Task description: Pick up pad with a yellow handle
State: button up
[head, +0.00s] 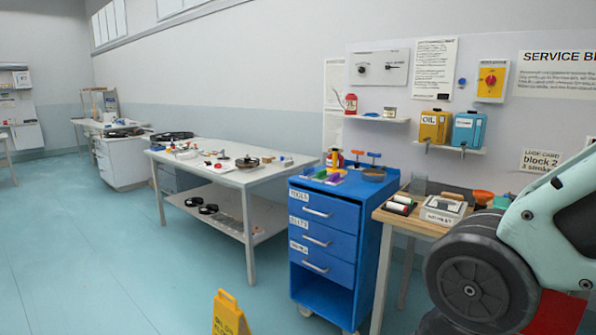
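On top of the blue drawer cart (325,217) stand several small coloured items. A small upright piece with an orange-yellow top (357,153) stands toward the back of the cart, beside one with a blue top (375,155). These could be handled pads, but they are too small to tell. A yellow and red item (335,158) stands to their left. Which one is the pad with a yellow handle I cannot tell. My arm shows at the right edge, near the wooden bench. My gripper is not in view.
A white table (235,180) with small parts stands left of the cart. A wooden bench (385,216) with a labelled box (443,210) stands right of it. A yellow floor sign (229,315) stands in front. The floor at left is clear.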

aim_at(330, 170)
jog(key=i+u, duration=0.4)
jog(key=i+l+u, duration=0.25)
jog(key=i+u, duration=0.15)
jog(key=i, duration=0.05)
